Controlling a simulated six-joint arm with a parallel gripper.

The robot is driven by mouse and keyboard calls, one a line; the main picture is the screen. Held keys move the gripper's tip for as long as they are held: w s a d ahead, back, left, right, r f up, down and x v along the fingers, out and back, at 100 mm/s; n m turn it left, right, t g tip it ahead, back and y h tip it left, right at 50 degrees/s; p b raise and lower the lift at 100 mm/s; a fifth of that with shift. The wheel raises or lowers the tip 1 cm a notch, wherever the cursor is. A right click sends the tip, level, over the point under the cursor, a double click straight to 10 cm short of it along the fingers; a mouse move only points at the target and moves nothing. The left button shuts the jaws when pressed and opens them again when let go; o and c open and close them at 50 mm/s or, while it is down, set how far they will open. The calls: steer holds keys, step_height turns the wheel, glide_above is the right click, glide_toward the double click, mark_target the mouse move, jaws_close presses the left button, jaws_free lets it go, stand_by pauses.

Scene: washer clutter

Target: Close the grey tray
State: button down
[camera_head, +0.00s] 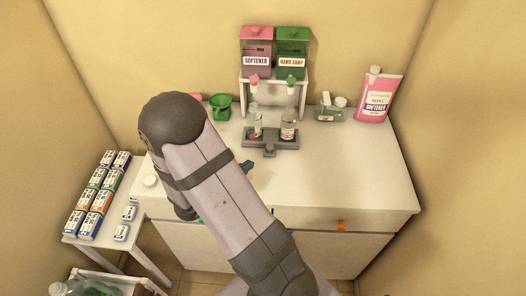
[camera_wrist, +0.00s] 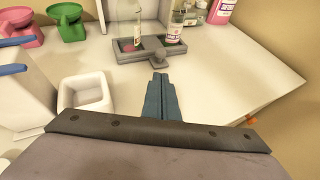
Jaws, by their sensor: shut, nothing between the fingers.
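My gripper (camera_wrist: 160,76) has dark blue fingers, shut together and empty, pointing at the knob from the front. Whether the fingertips touch the knob is unclear. In the head view, my arm hides most of the gripper (camera_head: 247,166).
The white stand (camera_head: 301,87) holds a pink softener box (camera_head: 257,58) and a green hand soap box (camera_head: 292,60). A pink refill pouch (camera_head: 376,98) stands at the back right. A green funnel (camera_head: 220,106) is left. The counter's right side (camera_head: 360,180) is clear.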

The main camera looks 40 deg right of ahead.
mark_target(264, 154)
steer(key=p+x, duration=0.1)
steer(key=x, duration=0.2)
steer(key=p+x, duration=0.1)
steer(key=x, duration=0.3)
steer(key=r+p+x, duration=0.1)
steer(key=p+x, duration=0.1)
steer(key=x, duration=0.1)
steer(key=shift+w+d+f, duration=0.1)
steer(key=shift+d, duration=0.35)
steer(key=shift+w+d, duration=0.1)
steer(key=shift+d, duration=0.05)
steer(key=shift+f, duration=0.1)
steer(key=shift+w+d, duration=0.15)
steer(key=w+d+b, duration=0.2)
steer(key=shift+w+d+f, duration=0.1)
steer(key=shift+w+d, duration=0.15)
steer(key=shift+d, duration=0.05)
steer(key=shift+w+d, duration=0.1)
steer(key=shift+r, duration=0.2)
